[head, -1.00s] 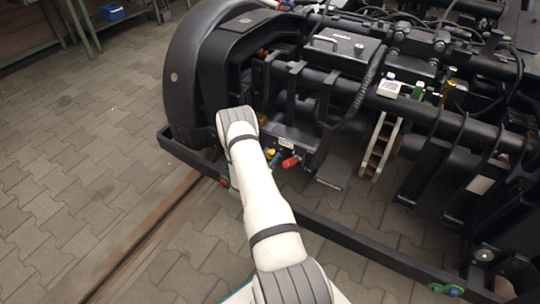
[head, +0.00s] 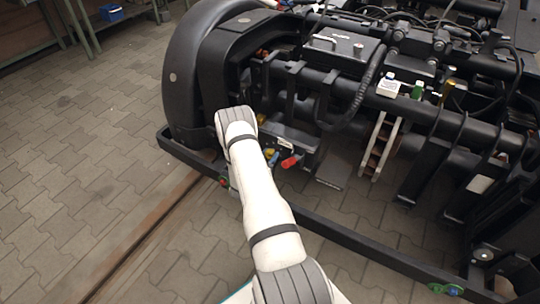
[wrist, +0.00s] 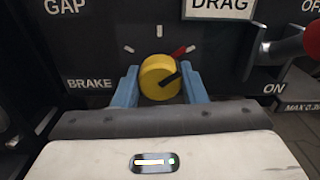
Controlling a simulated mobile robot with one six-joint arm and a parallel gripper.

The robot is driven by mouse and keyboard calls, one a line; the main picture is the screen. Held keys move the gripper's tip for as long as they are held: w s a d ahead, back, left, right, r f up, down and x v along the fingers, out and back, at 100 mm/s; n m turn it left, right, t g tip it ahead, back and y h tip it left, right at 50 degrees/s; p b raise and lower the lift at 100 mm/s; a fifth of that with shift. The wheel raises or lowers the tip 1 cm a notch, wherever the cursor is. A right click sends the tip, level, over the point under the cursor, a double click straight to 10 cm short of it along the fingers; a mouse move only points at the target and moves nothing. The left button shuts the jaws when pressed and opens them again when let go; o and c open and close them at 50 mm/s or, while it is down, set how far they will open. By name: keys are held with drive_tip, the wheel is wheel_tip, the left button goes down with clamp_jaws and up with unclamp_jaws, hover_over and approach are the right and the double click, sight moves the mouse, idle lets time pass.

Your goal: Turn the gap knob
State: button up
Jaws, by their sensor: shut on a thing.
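The yellow gap knob (wrist: 160,77) is in the middle of the wrist view, on a dark panel. White tick marks and a red mark fan out above the knob. The label GAP (wrist: 65,6) is at the upper left and the label BRAKE (wrist: 89,84) at the lower left. In the head view, my arm reaches to the panel and the gripper is mostly hidden.
A red handle (head: 290,161) is close to the right of my gripper. The DRAG label (wrist: 220,6) is above right in the wrist view. A black lower rail (head: 350,237) runs along the bogie's front. The paved floor at left is clear.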

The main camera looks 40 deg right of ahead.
drive_tip(key=n, duration=0.5)
drive_tip(key=shift+w+a+r+n, duration=0.1)
drive_tip(key=shift+w+a+n, duration=0.1)
drive_tip(key=shift+n, duration=2.4)
drive_tip(key=o, duration=0.7)
drive_tip(key=shift+o, duration=1.4)
drive_tip(key=shift+s+d, duration=0.1)
drive_tip(key=shift+s, duration=0.05)
drive_tip(key=shift+p+v, duration=1.15)
drive_tip(key=shift+v, duration=2.75)
